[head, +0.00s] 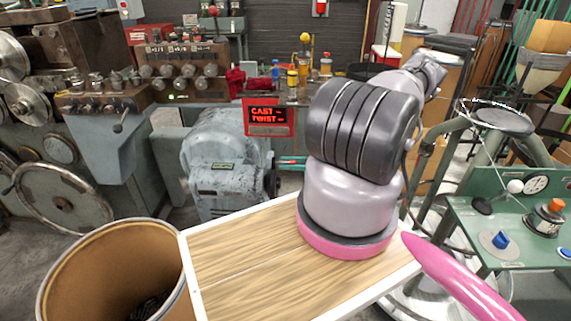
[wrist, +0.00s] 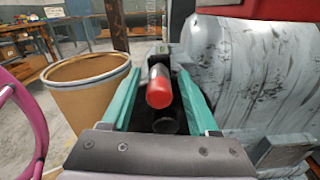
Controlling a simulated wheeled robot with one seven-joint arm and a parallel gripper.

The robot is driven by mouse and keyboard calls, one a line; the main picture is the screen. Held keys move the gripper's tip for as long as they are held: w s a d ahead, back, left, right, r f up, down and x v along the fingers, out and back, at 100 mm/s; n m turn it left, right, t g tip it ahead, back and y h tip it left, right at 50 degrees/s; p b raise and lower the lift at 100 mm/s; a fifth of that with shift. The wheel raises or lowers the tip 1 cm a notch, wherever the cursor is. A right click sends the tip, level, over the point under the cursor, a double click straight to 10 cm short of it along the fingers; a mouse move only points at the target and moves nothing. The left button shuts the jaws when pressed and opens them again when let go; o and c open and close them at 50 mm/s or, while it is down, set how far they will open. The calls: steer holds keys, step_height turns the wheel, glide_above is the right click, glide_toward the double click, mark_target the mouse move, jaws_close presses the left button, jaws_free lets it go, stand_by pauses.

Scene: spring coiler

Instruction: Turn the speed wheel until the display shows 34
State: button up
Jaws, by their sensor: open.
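The grey-blue motor housing (head: 226,160) stands on the floor behind the wooden board, and its curved side fills the right of the wrist view (wrist: 270,75). A dark wheel (head: 271,184) sits on its right side. My gripper (head: 279,163) reaches in from the right beside the housing, above the wheel. In the wrist view its teal fingers (wrist: 159,75) are open, one on each side of a red-ended cylindrical handle (wrist: 160,88), with gaps visible. What the handle joins is hidden.
A red-framed sign (head: 268,115) reads CAST and TWIST above my gripper. A wood-topped surface (head: 235,250) lies in front. An open brown drum (head: 75,270) stands at the left front and a green control panel (head: 475,225) at the right.

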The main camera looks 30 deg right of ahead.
steer(key=shift+w+a, duration=0.2)
steer(key=shift+a, duration=0.2)
jaws_close()
steer(key=shift+d, duration=0.1)
stand_by(1.1)
